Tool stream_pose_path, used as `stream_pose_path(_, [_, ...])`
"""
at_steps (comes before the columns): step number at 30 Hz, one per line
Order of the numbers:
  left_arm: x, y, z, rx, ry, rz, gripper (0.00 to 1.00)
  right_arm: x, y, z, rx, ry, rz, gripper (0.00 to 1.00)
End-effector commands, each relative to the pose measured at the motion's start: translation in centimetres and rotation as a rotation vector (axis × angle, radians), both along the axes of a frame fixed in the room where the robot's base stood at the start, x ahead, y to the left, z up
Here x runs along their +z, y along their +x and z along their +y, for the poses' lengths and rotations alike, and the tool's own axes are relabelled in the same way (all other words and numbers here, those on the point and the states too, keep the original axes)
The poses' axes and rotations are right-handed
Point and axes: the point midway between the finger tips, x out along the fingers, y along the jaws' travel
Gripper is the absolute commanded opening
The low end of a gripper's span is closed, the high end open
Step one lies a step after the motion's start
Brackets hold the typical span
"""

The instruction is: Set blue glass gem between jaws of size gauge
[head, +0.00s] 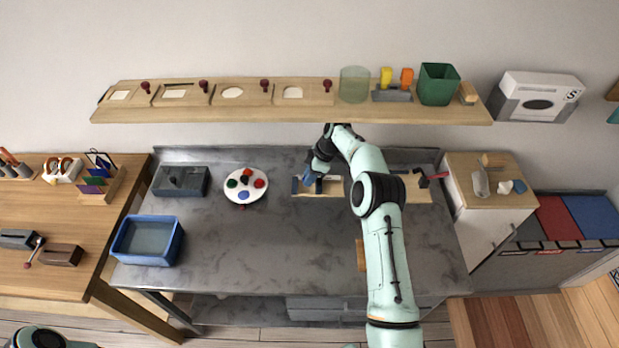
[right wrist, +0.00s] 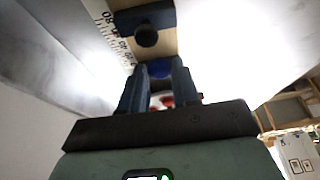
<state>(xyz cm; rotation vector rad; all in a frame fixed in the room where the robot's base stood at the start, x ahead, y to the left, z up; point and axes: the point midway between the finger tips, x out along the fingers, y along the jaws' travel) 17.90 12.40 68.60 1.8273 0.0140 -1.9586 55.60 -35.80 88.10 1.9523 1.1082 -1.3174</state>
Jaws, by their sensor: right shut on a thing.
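The size gauge (head: 312,194) is a pale wooden board with a dark blue jaw block (head: 296,185), lying toward the back of the grey bench. In the right wrist view its white number scale (right wrist: 112,38) and a dark block with a round knob (right wrist: 147,36) show just beyond my fingertips. My right gripper (head: 309,179) is over the gauge, beside the block. It is shut on the blue glass gem (right wrist: 160,69), seen between the fingers in the wrist view; the fingers hide part of it. I cannot tell whether the gem touches the board. My left gripper is out of view.
A white round plate (head: 245,201) with several coloured pieces stands left of the gauge. A dark tray (head: 181,181) and a blue bin (head: 148,241) are farther left. A shelf (head: 290,115) runs above the back. The bench's middle front is clear.

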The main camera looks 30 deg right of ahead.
Motion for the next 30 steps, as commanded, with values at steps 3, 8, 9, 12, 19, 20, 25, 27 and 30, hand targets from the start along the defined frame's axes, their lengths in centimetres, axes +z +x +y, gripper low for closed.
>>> stream_pose_path(3, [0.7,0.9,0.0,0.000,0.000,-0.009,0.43,-0.6,0.6,-0.3,-0.001,0.002,0.001,0.02])
stream_pose_path(8, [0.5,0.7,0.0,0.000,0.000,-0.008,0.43,-3.3,0.5,-0.3,-0.001,0.001,0.000,0.02])
stream_pose_path(9, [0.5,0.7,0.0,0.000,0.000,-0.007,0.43,-3.5,0.5,-0.3,0.000,0.000,-0.001,0.02])
stream_pose_path(12, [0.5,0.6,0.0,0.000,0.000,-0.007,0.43,-3.5,0.5,-0.3,-0.001,-0.001,-0.003,0.02])
stream_pose_path(19, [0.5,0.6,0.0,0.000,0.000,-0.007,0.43,-3.8,0.5,-0.3,0.000,0.000,-0.001,0.02])
stream_pose_path(20, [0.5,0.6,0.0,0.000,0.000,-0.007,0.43,-3.9,0.5,-0.3,0.000,0.000,-0.001,0.02])
stream_pose_path(25, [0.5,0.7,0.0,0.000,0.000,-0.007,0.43,-3.8,0.5,-0.3,0.000,0.000,-0.002,0.41])
stream_pose_path(27, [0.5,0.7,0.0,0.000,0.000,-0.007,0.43,-3.8,0.5,-0.3,0.000,0.000,-0.002,0.41])
stream_pose_path(30, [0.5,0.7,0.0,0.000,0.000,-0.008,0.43,-3.7,0.5,-0.3,0.000,0.000,-0.002,0.41])
